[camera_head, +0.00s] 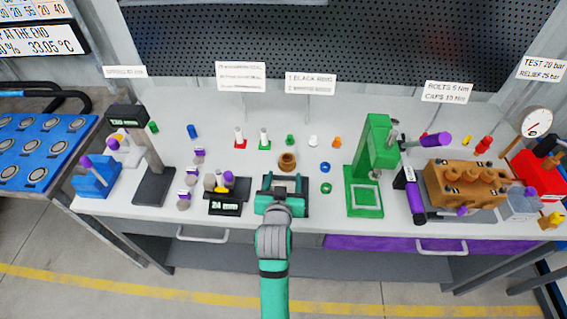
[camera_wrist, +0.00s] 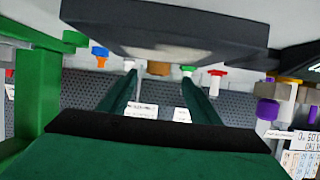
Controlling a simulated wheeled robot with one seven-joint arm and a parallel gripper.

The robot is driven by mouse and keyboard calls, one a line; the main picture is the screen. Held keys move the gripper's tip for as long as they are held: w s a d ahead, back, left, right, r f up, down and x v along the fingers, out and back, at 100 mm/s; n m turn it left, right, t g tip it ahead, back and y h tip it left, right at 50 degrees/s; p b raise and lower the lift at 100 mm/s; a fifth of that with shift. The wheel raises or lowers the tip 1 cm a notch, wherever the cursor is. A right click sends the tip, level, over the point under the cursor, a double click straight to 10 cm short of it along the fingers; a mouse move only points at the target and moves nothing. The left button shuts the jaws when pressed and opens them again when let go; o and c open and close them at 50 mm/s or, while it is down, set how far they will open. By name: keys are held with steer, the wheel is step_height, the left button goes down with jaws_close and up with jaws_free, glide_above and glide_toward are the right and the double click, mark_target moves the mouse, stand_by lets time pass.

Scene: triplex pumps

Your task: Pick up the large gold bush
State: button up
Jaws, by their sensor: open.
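The large gold bush (camera_head: 287,162) stands on the white bench, a short brown-gold ring with a dark hole on top. My gripper (camera_head: 285,180) is low over the bench just on the near side of it, its fingers pointing at it, apart from it. In the wrist view, which looks upside down, the bush (camera_wrist: 158,69) shows beyond and between the two open fingers (camera_wrist: 158,80). Its edge there is partly hidden by a dark block.
A dark block (camera_wrist: 165,35) fills the top of the wrist view. A green press (camera_head: 365,185) stands to the right. Blue (camera_head: 325,167) and green (camera_head: 326,188) rings lie right of the bush. Small seals (camera_head: 264,140) stand behind. A black display stand (camera_head: 228,196) is left.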

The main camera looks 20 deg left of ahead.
mark_target(287, 164)
steer(key=x, duration=0.2)
steer(key=shift+w+f, duration=0.15)
steer(key=shift+w, duration=0.15)
steer(key=shift+r+x, duration=0.15)
steer(key=shift+x, duration=1.15)
steer(key=shift+r+x, duration=0.2)
steer(key=shift+x, duration=1.15)
steer(key=shift+w+d, duration=0.1)
steer(key=shift+w, duration=0.05)
steer(key=c, duration=1.3)
steer(key=shift+o, duration=0.4)
steer(key=shift+r, duration=0.2)
